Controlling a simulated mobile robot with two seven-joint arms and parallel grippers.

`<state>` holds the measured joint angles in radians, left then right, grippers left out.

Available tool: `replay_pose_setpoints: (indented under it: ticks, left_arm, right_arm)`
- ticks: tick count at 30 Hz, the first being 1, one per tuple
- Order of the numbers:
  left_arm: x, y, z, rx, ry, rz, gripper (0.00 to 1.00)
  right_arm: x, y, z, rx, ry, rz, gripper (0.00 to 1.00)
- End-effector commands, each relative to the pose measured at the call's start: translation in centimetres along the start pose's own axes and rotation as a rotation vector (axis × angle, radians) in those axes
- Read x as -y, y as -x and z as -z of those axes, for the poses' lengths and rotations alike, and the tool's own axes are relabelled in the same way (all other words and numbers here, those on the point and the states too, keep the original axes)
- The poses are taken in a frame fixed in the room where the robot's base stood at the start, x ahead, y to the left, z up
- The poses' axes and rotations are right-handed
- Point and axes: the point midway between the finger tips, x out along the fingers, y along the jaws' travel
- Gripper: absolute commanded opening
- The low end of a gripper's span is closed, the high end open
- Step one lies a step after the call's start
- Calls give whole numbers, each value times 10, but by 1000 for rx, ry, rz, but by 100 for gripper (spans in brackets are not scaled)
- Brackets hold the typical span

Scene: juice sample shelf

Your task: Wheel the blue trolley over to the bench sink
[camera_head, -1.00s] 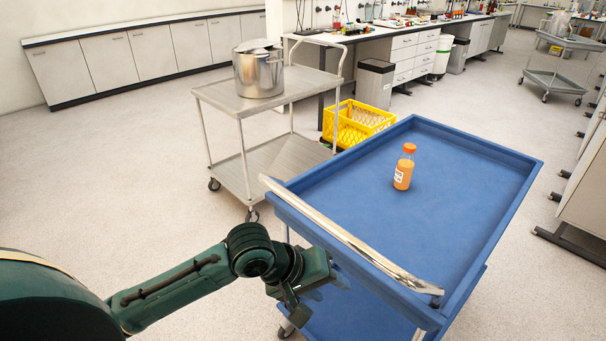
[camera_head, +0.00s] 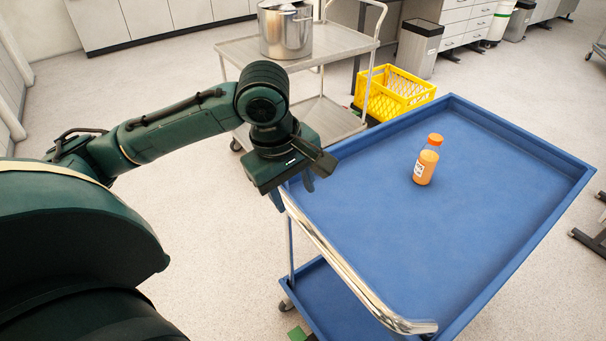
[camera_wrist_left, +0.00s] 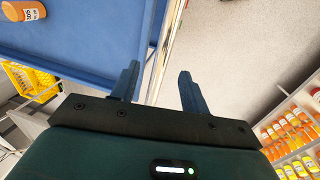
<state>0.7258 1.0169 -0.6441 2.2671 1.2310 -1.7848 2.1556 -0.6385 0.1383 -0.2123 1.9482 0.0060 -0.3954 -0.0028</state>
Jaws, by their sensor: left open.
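The blue trolley (camera_head: 480,200) fills the right half of the head view, its chrome push handle (camera_head: 350,270) along the near left side. An orange juice bottle (camera_head: 426,160) stands upright on its top tray; part of it also shows in the left wrist view (camera_wrist_left: 22,11). My left gripper (camera_head: 291,193) is open over the handle's far end. In the left wrist view, the handle (camera_wrist_left: 165,50) runs between the open fingers (camera_wrist_left: 159,75); I cannot tell whether they touch it. My right gripper is out of view. I make out no sink.
A steel cart (camera_head: 345,45) with a large pot (camera_head: 285,32) stands behind the trolley. A yellow crate (camera_head: 395,95) and a grey bin (camera_head: 418,48) stand beyond. Shelves of juice bottles (camera_wrist_left: 292,130) show in the wrist view.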

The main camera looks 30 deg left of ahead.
Motion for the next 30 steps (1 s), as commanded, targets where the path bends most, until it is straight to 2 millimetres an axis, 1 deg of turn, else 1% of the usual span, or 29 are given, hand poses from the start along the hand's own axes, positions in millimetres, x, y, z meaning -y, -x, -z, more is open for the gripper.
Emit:
replay_pose_setpoints:
  ticks: [6, 7, 11, 12, 13, 16, 21, 30]
  left_arm:
    - [2, -25, 0, 2, 0, 5, 45]
    - [2, -37, 0, 1, 0, 0, 45]
    - [2, -58, 0, 2, 0, -3, 45]
    - [1, -56, -1, 3, 0, 1, 45]
    - [1, -58, -1, 3, 0, 2, 45]
    - [1, -70, -1, 2, 0, 2, 45]
    - [0, -82, 0, 2, -1, 1, 45]
    - [0, -87, 0, 1, -2, -1, 45]
  right_arm:
    - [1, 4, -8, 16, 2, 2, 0]
    - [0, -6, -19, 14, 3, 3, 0]
    - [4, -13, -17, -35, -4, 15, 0]
    - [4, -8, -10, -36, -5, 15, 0]
    - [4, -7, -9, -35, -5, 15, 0]
    - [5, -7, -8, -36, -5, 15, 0]
    - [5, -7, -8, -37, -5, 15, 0]
    - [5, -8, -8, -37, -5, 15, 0]
